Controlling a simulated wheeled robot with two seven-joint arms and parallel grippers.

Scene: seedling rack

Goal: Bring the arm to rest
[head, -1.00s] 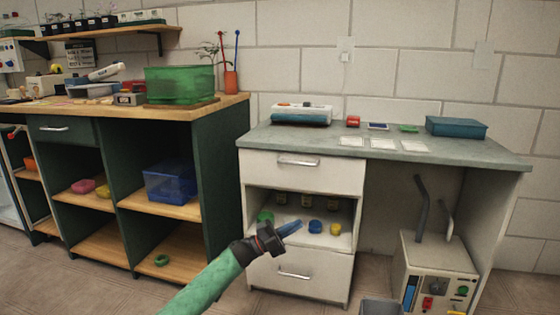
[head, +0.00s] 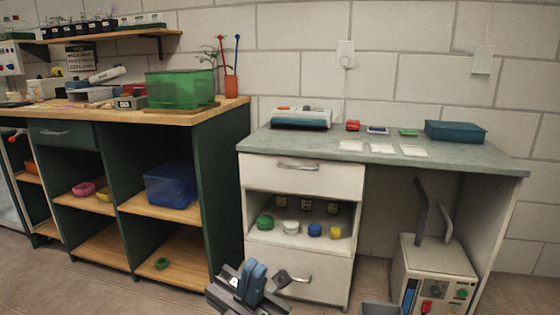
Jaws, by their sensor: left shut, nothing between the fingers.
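My left gripper (head: 257,270) is at the bottom of the head view, in front of the white cabinet's lower drawer (head: 315,276). It is shut, with nothing between its blue fingers. It is apart from the cabinet items, and its arm's green sleeve is out of the picture. My right gripper is not in view.
A white cabinet with a grey top (head: 468,158) stands at the right. Its open shelf holds a green lid (head: 265,222), a blue lid (head: 315,230) and jars. A wooden bench (head: 215,107) stands left. A machine (head: 437,275) sits under the desk.

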